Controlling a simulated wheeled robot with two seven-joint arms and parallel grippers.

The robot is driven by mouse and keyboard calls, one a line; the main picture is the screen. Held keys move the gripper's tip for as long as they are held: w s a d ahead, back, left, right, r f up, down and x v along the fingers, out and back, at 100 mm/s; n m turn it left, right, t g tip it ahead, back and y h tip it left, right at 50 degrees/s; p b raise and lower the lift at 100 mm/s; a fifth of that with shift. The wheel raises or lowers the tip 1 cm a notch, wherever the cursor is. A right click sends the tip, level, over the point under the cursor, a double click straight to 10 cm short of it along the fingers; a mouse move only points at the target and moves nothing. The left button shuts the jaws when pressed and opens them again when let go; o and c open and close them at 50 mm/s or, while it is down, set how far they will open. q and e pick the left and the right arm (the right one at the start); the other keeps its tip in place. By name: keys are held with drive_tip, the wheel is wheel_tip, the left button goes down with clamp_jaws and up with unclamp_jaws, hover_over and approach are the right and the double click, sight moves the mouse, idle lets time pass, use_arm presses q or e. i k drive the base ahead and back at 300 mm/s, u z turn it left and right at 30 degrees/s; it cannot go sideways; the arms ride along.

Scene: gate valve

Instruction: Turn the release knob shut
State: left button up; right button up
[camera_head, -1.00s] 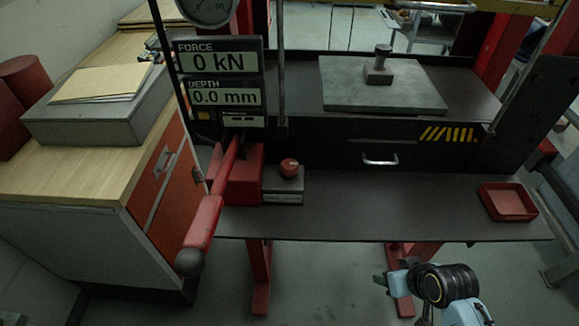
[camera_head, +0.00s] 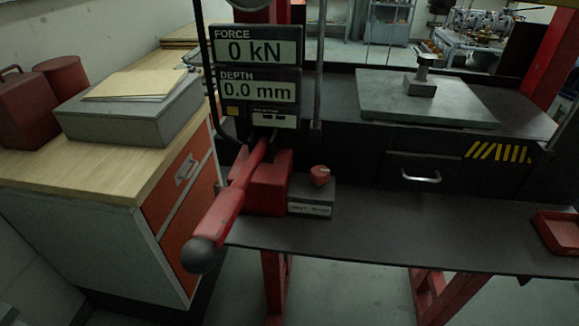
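The release knob (camera_head: 320,175) is a small red knob on top of a grey block (camera_head: 312,199) with a label on its front. The block stands on the dark shelf of the press, right beside the red pump body (camera_head: 268,187). A pale mark shows on the knob's top; its exact setting is too small to read. Neither of my grippers is in view.
A red pump lever (camera_head: 226,207) with a dark ball end juts toward me left of the knob. The display (camera_head: 258,77) reads 0 kN and 0.0 mm. A red tray (camera_head: 556,232) sits at the shelf's right end. The shelf (camera_head: 430,232) between is bare.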

sight(320, 175)
drive_tip(key=u, duration=1.5)
drive_tip(key=k, duration=0.85)
drive_tip(key=z, duration=1.25)
drive_tip(key=i, duration=0.5)
drive_tip(key=u, duration=0.1)
